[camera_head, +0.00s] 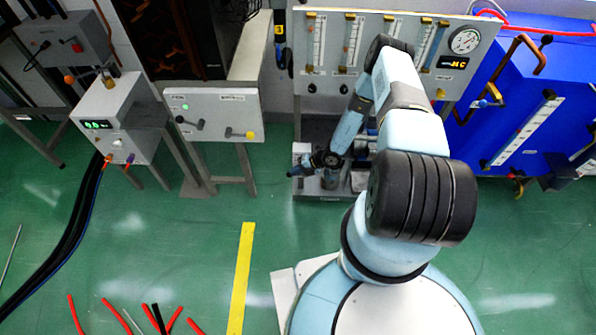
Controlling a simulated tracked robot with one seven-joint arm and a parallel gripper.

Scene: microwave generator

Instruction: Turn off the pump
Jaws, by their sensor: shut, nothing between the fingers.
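My gripper (298,153) is small and dark at the end of my folded arm, near the left side of the floor-standing unit under the gauge panel. It appears shut, with nothing visible in it; its fingertips are hard to make out. A light grey control panel (215,103) stands to its upper left. The metal equipment (330,181) below the gripper may be the pump, partly hidden by my arm. I cannot read the labels.
A gauge panel (330,75) with flow tubes and a round dial (464,40) stands behind my arm. A blue cabinet (500,110) is at right. A grey box with green display (97,125) and black cables is at left. Red and black tubes (172,320) lie on the open green floor.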

